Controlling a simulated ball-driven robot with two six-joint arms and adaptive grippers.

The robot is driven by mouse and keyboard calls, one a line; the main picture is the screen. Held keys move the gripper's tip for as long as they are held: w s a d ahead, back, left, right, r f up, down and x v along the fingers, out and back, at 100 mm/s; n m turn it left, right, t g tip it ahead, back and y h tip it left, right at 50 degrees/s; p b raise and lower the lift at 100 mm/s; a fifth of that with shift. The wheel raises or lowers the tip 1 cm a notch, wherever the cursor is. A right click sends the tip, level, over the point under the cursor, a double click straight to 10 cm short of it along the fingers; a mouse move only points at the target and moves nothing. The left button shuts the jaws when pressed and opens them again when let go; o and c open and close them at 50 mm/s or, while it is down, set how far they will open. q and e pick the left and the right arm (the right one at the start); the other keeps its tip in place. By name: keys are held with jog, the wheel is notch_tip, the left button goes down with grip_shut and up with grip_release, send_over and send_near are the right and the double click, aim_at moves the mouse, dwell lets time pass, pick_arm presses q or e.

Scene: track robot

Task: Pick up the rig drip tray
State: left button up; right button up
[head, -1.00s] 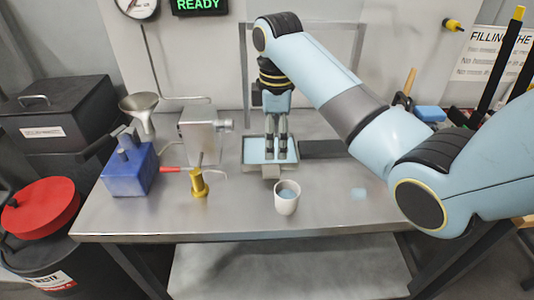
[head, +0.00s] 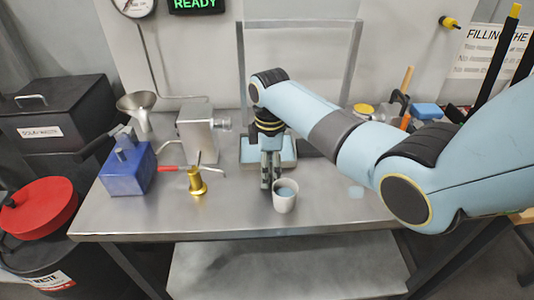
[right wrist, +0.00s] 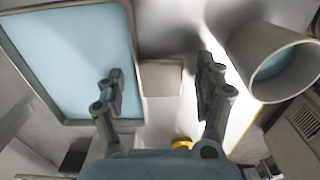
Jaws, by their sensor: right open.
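The rig drip tray (head: 288,166) is a shallow grey rectangular tray holding light blue liquid, on the metal bench. In the right wrist view its rim (right wrist: 32,75) fills the upper left, and a grey tab (right wrist: 162,78) sticks out from its side. My right gripper (head: 269,186) is open and points down at the tray's near edge, hiding the tab in the head view. In the right wrist view the tab lies between the fingers (right wrist: 158,78), apart from both. I cannot tell the height gap. My left gripper is out of view.
A white cup (head: 285,199) with blue liquid stands close to the right gripper. A brass fitting with a red handle (head: 197,182), a blue box (head: 126,172) and a metal block (head: 197,135) stand to the left. The front bench strip is mostly clear.

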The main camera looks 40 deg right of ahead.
grip_shut()
dwell(0.4)
jog(key=shift+r, duration=0.1)
